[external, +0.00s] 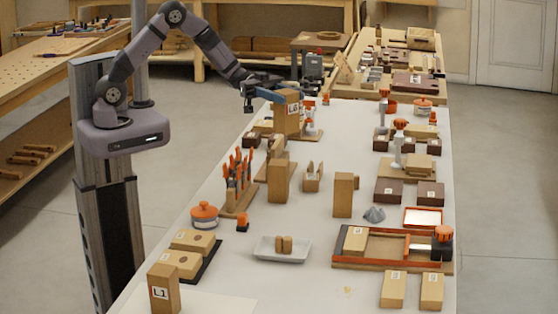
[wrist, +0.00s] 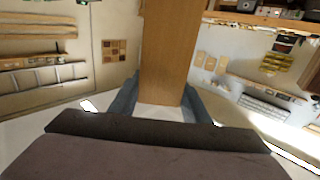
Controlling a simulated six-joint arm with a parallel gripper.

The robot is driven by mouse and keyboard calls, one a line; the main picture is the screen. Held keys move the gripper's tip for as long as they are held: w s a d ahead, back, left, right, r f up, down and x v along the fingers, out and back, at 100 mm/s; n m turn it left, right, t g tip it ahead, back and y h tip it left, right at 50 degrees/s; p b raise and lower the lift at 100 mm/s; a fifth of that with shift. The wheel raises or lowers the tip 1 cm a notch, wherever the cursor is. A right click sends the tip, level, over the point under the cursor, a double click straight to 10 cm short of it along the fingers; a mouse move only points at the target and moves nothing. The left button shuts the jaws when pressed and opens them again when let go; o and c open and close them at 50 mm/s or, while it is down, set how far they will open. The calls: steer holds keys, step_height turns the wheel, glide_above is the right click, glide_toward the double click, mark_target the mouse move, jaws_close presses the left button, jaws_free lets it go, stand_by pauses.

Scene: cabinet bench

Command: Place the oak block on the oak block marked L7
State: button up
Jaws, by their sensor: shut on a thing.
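My gripper (external: 268,94) is shut on an upright oak block (external: 287,118) with a small white label, hard to read, perhaps L6. The held block is above the bench at its far left part. In the wrist view the oak block (wrist: 172,50) stands between the two fingers (wrist: 160,100). An upright oak block with a white label (external: 164,288) stands at the front left corner; its label reads L7 or L1, I cannot tell which. Two more upright oak blocks stand mid-bench, one on the left (external: 278,184) and one further right (external: 343,195), with no readable label.
A tool rack with orange handles (external: 239,185), an orange-lidded jar (external: 204,215) and a white dish (external: 282,249) stand in the left half. A wooden tray (external: 350,264) lies front right. Dark boxes (external: 388,191) line the right. The bench centre has free room.

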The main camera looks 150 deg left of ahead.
mark_target(274, 125)
steer(key=shift+d+r+m+h, duration=0.25)
steer(key=shift+d+r+h, duration=0.05)
steer(key=shift+d, duration=0.4)
steer(key=shift+d+r+m+h, duration=0.25)
steer(key=shift+d+r+h, duration=0.05)
steer(key=shift+d, duration=0.35)
steer(key=shift+f+p, duration=1.05)
steer(key=shift+f, duration=3.95)
steer(key=shift+f, duration=0.15)
steer(key=o, duration=1.3)
steer(key=shift+s+a, duration=0.1)
steer(key=shift+s, duration=0.1)
steer(key=s+b, duration=0.3)
steer(key=s, duration=0.8)
steer(key=shift+s+b, duration=0.3)
steer(key=shift+s, duration=0.1)
steer(key=shift+w, duration=0.1)
